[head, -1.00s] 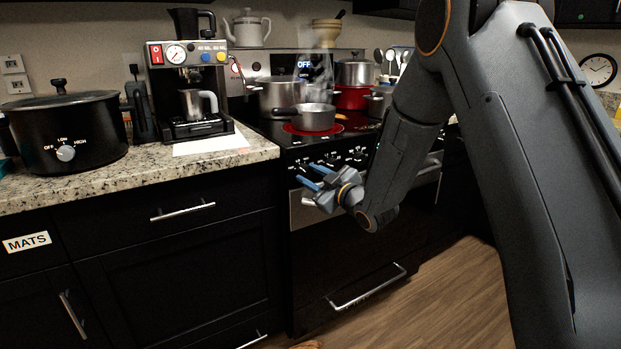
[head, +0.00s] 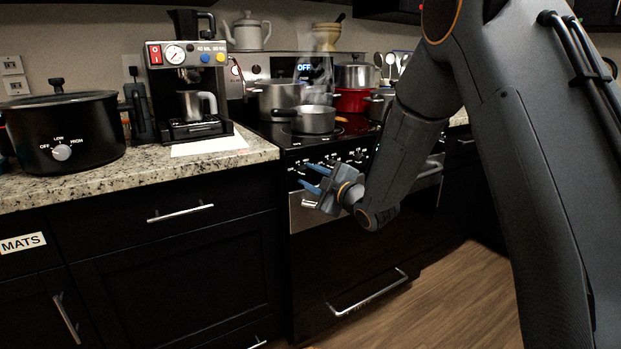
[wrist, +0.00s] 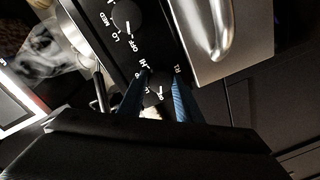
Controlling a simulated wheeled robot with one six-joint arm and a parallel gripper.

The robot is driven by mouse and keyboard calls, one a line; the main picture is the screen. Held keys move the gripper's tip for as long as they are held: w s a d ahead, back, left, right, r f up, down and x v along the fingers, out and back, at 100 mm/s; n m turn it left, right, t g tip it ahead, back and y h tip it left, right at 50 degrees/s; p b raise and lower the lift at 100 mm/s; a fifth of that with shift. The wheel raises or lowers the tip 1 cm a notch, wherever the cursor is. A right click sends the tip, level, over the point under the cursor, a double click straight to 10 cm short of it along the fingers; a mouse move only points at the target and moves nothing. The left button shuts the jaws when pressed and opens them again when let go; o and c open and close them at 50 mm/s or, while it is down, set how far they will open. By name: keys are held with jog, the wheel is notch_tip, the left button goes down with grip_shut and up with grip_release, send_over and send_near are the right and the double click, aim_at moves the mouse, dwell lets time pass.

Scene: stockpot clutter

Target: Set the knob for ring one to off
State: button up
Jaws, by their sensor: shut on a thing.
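My gripper (head: 313,178) is at the left end of the black control panel on the stove front. In the wrist view its two blue fingers (wrist: 158,97) are closed around a dark stove knob (wrist: 157,88). The fingers partly hide this knob's pointer and the print around it, so I cannot read its setting.
A neighbouring knob (wrist: 127,18) has OFF, LO and MED print near it. The oven handle (wrist: 205,30) is close beside my fingers. Several pots, including a steel pot (head: 279,97) and a red pot (head: 352,99), crowd the cooktop. Steam hangs above it.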

jog(key=o, duration=1)
jog(key=shift+o, duration=0.2)
jog(key=v, duration=0.7)
jog(key=shift+s+d, duration=0.25)
jog(key=shift+s, duration=0.1)
